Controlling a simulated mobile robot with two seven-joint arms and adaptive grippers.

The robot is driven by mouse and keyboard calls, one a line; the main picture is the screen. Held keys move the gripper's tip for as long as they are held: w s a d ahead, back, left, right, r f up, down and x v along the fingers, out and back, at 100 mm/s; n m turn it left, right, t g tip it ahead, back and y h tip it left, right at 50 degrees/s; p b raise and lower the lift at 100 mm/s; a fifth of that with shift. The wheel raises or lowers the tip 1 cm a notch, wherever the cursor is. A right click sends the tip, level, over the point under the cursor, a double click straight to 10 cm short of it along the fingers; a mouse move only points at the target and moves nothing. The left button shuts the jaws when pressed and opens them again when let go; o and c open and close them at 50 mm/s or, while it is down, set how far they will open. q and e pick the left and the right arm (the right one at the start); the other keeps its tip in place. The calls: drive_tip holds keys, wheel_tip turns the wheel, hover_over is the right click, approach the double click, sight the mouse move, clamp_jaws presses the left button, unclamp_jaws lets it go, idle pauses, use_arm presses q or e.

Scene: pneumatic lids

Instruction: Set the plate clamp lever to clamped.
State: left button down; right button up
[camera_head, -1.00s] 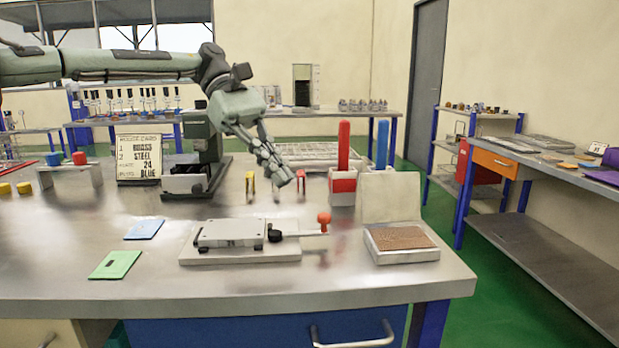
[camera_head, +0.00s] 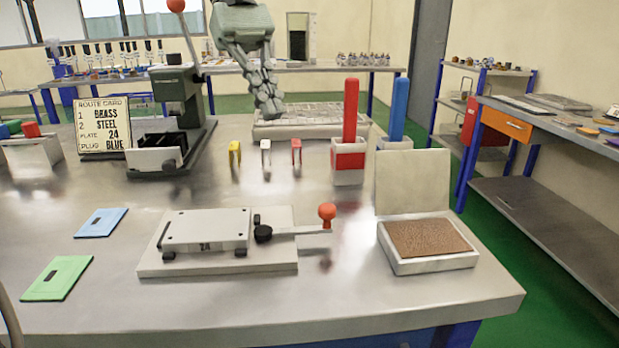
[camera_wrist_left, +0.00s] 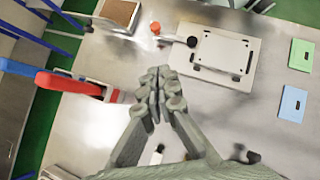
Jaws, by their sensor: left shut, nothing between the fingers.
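The plate clamp (camera_head: 215,262) is a pale base on the near part of the bench, holding a grey plate (camera_head: 207,230) marked 24. Its lever (camera_head: 300,231) points right from a black pivot (camera_head: 263,233) and ends in an orange-red knob (camera_head: 327,211). The clamp plate (camera_wrist_left: 222,52) and the knob (camera_wrist_left: 155,28) also show in the left wrist view. My left gripper (camera_head: 268,106) is shut and empty, pointing down above the far part of the bench, well behind the lever and apart from it. Its closed fingers (camera_wrist_left: 158,92) show in the left wrist view. My right gripper is not in view.
Red (camera_head: 351,110) and blue (camera_head: 399,108) upright handles stand behind the lever. An open box with a brown pad (camera_head: 430,238) lies to its right. A press (camera_head: 180,105) and route card (camera_head: 103,127) stand back left. Blue (camera_head: 101,222) and green (camera_head: 57,278) plates lie left.

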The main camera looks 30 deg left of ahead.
use_arm(q)
approach(324, 220)
drive_tip(key=f, duration=0.2)
drive_tip(key=a+f, duration=0.1)
drive_tip(key=shift+w+f, duration=0.25)
drive_tip(key=shift+w, duration=0.05)
drive_tip(key=shift+s+d+f, duration=0.1)
drive_tip(key=shift+s+d, duration=0.15)
drive_tip(key=shift+d, duration=0.35)
drive_tip(key=shift+s+d+f, duration=0.1)
drive_tip(key=shift+s+d, duration=0.15)
drive_tip(key=shift+d, duration=0.35)
drive_tip(key=shift+s+d, duration=0.2)
drive_tip(key=shift+d, duration=0.3)
drive_tip(key=shift+d+f, duration=0.1)
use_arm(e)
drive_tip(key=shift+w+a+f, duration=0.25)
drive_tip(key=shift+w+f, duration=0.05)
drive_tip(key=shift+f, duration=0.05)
use_arm(q)
drive_tip(key=shift+s, duration=0.1)
